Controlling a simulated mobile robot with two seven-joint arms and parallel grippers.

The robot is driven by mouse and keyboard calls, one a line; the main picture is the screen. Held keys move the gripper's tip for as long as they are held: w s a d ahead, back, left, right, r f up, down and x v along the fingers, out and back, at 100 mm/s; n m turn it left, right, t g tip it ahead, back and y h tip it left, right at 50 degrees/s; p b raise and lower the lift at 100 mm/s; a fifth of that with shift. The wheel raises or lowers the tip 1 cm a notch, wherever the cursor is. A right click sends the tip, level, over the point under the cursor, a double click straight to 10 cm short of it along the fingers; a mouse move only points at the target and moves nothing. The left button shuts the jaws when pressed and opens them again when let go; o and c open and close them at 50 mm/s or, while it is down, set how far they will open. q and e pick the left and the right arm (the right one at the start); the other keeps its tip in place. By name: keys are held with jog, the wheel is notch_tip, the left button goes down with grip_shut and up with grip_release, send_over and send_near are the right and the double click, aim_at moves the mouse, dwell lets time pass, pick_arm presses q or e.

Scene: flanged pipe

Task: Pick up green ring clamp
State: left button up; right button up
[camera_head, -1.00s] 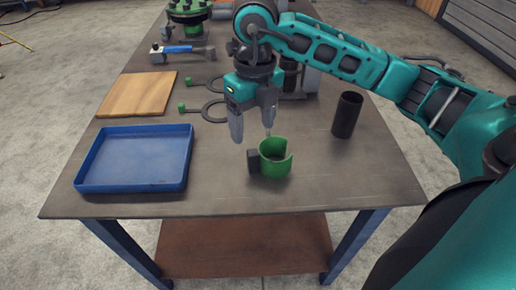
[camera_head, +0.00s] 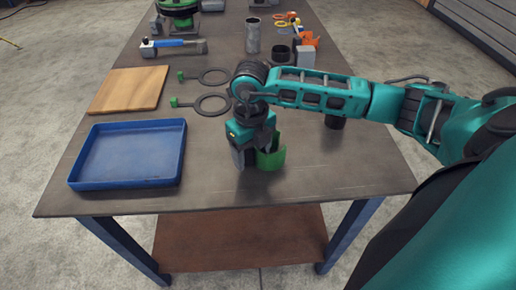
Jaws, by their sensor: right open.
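The green ring clamp (camera_head: 277,157) stands on the table near its front, right of centre. It is an open green ring with a dark block on its left side, which is now mostly hidden. My right gripper (camera_head: 248,160) is lowered at the clamp's left side, fingers pointing down near table height. Its fingers are open around the area of the dark block; whether they touch it cannot be told. My left gripper is not in view.
A blue tray (camera_head: 128,182) and a wooden board (camera_head: 128,89) lie to the left. Flat rings with green tabs (camera_head: 211,104) lie behind the gripper. The front right table is clear.

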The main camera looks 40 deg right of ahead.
jog(key=shift+f, duration=0.2)
grip_shut()
dwell(0.6)
jog(key=shift+w+r, duration=0.1)
